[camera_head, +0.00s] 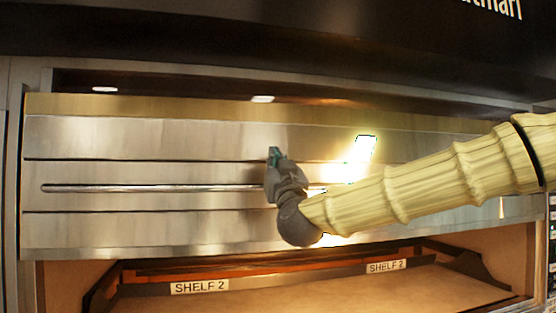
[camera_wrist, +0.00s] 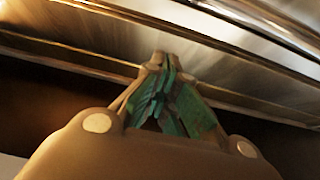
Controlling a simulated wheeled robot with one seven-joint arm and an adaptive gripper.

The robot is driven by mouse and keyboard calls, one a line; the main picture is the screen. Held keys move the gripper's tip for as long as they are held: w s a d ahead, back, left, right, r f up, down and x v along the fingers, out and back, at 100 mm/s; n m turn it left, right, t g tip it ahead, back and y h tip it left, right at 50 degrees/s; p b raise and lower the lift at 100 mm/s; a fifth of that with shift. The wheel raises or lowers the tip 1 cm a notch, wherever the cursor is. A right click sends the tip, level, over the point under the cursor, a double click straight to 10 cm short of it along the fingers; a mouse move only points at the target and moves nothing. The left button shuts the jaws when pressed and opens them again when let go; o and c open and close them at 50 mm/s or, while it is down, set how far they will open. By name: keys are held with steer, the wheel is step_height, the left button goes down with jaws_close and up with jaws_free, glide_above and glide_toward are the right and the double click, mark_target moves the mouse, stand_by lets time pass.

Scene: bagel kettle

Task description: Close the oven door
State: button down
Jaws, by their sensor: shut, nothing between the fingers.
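The oven door (camera_head: 140,138) is a wide stainless steel panel across the head view, with a long horizontal handle bar (camera_head: 150,188). A dark gap shows above its top edge. Below it a lit tan space with shelves is open to view. My gripper (camera_head: 274,155) is in front of the door's middle, its teal fingertips just above the handle's height. It hides part of the bar. In the wrist view, my gripper's fingers (camera_wrist: 164,75) are together and empty, close to steel edges. I cannot tell whether they touch the door.
Shelf labels (camera_head: 200,287) reading "SHELF 2" are on a rail below the door. A dark overhead panel (camera_head: 250,40) with white lettering spans the top. A strip of controls (camera_head: 551,240) is at the right edge. My arm comes in from the right.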

steer(key=shift+w+a+f+p, duration=0.15)
steer(key=shift+f+p, duration=0.25)
steer(key=shift+f, duration=0.65)
steer(key=shift+w+d+f+p, duration=0.15)
steer(key=shift+f+p, duration=0.25)
steer(key=shift+f, duration=0.6)
steer(key=shift+a, duration=0.1)
